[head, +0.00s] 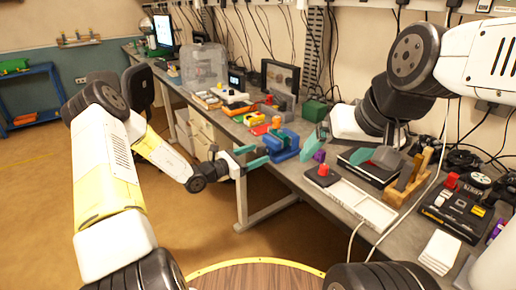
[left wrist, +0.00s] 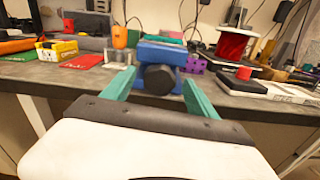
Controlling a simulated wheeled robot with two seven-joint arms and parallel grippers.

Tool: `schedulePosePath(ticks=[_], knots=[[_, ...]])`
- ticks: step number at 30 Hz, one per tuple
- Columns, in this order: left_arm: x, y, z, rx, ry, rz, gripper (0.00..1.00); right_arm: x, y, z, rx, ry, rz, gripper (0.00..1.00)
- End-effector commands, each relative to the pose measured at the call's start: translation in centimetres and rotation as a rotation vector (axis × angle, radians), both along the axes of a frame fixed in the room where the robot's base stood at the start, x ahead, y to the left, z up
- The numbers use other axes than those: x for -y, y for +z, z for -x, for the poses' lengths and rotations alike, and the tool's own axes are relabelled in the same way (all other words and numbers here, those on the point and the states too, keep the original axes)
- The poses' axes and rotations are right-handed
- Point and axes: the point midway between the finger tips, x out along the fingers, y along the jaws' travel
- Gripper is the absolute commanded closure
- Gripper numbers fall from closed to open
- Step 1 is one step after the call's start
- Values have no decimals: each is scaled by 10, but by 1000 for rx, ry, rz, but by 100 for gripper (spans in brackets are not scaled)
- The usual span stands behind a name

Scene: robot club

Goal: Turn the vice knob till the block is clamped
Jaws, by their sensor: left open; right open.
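The blue vice (head: 282,146) stands near the front edge of the workbench. In the left wrist view the vice (left wrist: 162,54) faces me, with its dark round knob (left wrist: 160,79) towards the camera. My left gripper (head: 257,157) is open, its teal fingers spread to either side of the knob in the left wrist view (left wrist: 160,90); I cannot tell whether they touch it. A block between the vice jaws cannot be made out clearly. My right gripper (head: 345,152) is open and empty over the bench, right of the vice.
A purple piece (head: 319,155) stands just right of the vice. A white tray (head: 350,200) and a black tool case (head: 369,168) lie further right. An orange item (left wrist: 119,37) and a yellow box (left wrist: 57,51) are left of the vice. The floor before the bench is clear.

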Motion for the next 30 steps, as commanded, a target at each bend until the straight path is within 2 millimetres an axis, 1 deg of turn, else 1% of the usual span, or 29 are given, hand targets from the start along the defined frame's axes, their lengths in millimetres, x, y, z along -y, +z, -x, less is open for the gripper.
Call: schedulePosePath(ticks=[4, 11, 12, 14, 18, 20, 21, 22, 30], knots=[[8, 0, -5, 0, 0, 0, 33, 0, 0, 0, 0, 0, 0, 10], [9, 0, -6, -1, 0, -1, 33, 0, 0, 0, 0, 0, 0, 10], [9, 0, -6, -1, 0, -1, 34, 0, 0, 0, 0, 0, 0, 10], [9, 0, -6, -1, 0, -1, 46, 0, 0, 0, 0, 0, 0, 10], [8, 0, -6, -1, 0, -1, 74, 0, 0, 0, 0, 0, 0, 10], [8, 0, -6, -1, 0, -1, 86, 0, 0, 0, 0, 0, 0, 10], [8, 0, -6, -1, 0, -1, 93, 0, 0, 0, 0, 0, 0, 10], [8, 0, -6, -1, 0, -1, 95, 0, 0, 0, 0, 0, 0, 10], [9, 0, -6, 28, -1, -22, 95, 0, 0, 0, 0, 0, 0, 10]])
